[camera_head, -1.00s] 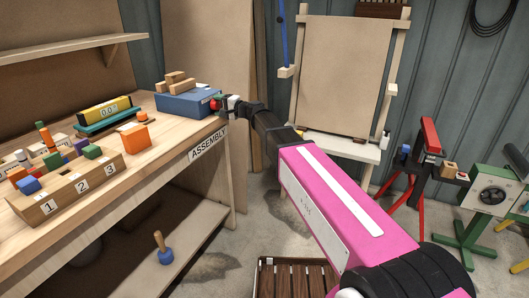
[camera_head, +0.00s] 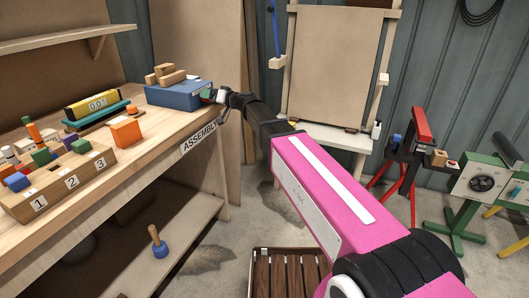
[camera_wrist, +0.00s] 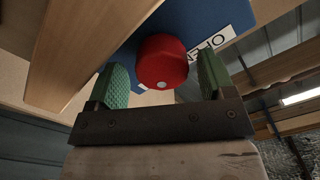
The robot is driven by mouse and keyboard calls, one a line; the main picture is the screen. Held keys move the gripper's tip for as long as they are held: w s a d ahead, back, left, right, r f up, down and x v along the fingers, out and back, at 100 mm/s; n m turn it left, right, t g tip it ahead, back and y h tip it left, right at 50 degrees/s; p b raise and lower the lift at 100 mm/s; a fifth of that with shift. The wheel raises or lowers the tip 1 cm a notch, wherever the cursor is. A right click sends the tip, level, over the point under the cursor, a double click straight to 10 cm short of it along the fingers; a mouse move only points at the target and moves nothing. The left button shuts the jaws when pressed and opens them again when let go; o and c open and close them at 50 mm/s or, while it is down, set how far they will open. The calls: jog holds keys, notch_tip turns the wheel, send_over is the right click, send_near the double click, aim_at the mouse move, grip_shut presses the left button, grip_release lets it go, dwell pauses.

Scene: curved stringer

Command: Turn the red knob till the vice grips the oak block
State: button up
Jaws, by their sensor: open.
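The red knob (camera_wrist: 162,58) sticks out of the blue vice box (camera_wrist: 200,14), beside a white label that reads "OPEN". My gripper (camera_wrist: 161,66) has its two green fingers on either side of the knob, with a gap visible on both sides. In the head view my gripper (camera_head: 213,96) is at the right end of the blue vice box (camera_head: 182,97), and the knob is mostly hidden. Several pale wooden pieces (camera_head: 165,75) lie on top of the box. I cannot tell which is the oak block or whether it is gripped.
The bench (camera_head: 130,161) also holds an orange cube (camera_head: 125,131), a yellow level (camera_head: 92,106) and a numbered block rack (camera_head: 70,183). In the wrist view a long wooden piece (camera_wrist: 85,50) lies left of the knob. A slatted crate (camera_head: 285,272) stands on the floor.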

jog(key=n, duration=0.5)
jog(key=shift+s+r, duration=0.1)
jog(key=shift+s, duration=0.05)
jog(key=v, duration=1.1)
jog(key=s+d+f+m+g+h, duration=0.1)
jog(key=s+d+f+m+h, duration=0.1)
jog(key=d+f, duration=0.4)
jog(key=s+d+f+m+g+h, duration=0.2)
jog(key=s+d+f+h, duration=0.2)
jog(key=f, duration=1)
jog(key=shift+s+d+m+h, duration=0.35)
jog(key=shift+d+h, duration=0.45)
jog(key=shift+d, duration=0.65)
jog(key=w+a+r+n+t+y, duration=0.2)
jog(key=w+a+r+y, duration=0.2)
jog(key=a+r, duration=0.45)
jog(key=w+a+r+n+t+y, duration=0.1)
jog(key=w+a+r+n+y, duration=0.4)
jog(key=r, duration=0.6)
jog(key=a, duration=0.3)
jog(key=w+a+m+h, duration=0.1)
jog(key=a, duration=0.3)
jog(key=w+a+m, duration=0.1)
jog(key=a, duration=0.2)
jog(key=shift+w+a+m, duration=0.2)
jog(key=shift+a+m, duration=0.05)
jog(key=shift+a, duration=0.1)
